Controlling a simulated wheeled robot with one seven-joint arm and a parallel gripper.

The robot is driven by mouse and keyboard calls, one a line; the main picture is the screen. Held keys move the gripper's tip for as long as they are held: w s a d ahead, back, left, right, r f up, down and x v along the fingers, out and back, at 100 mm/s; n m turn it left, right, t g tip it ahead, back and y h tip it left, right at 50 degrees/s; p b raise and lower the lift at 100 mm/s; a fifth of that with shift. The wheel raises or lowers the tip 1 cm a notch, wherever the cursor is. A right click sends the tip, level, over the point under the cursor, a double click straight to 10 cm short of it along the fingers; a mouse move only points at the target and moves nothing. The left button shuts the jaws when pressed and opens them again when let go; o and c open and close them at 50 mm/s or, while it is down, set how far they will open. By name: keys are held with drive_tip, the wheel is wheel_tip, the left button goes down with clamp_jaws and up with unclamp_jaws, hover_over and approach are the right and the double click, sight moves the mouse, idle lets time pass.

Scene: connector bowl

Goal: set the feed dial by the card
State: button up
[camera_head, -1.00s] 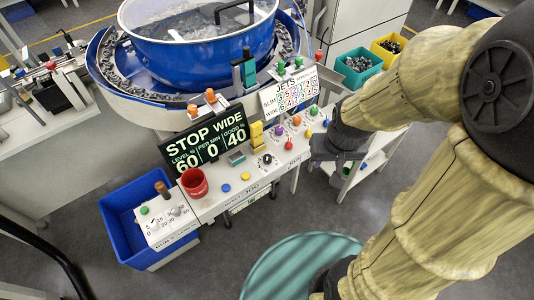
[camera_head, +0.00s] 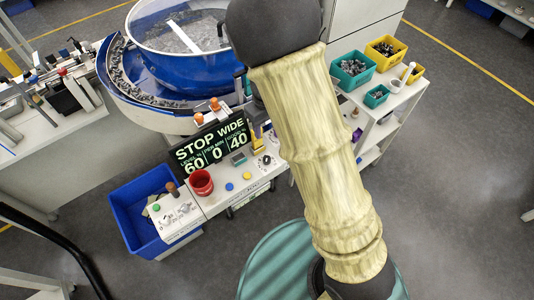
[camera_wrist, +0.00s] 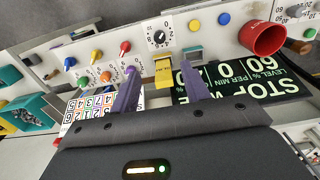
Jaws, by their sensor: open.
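A black round dial (camera_wrist: 159,39) with a white pointer and a scale sits on the white panel in the wrist view; it also shows in the head view (camera_head: 264,161). I cannot read which dial is named feed. The card (camera_wrist: 90,105) with rows of coloured numbers lies left of my gripper in the wrist view, partly covered by it; my arm hides it in the head view. My gripper (camera_wrist: 159,69) is open and empty, its two fingers apart, over the panel near a yellow block (camera_wrist: 163,72). The gripper itself is hidden in the head view.
The display (camera_head: 211,145) reads STOP WIDE, 60, 0, 40. Coloured knobs (camera_wrist: 97,54) line the panel. The blue bowl feeder (camera_head: 180,70) stands behind; a blue bin (camera_head: 130,220) is left.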

sight(267, 159)
wheel_tip(267, 159, down, 17)
drive_tip(key=shift+f+p, duration=0.2)
drive_tip(key=shift+p, duration=0.75)
drive_tip(key=shift+d, duration=0.1)
drive_tip(key=c, duration=1)
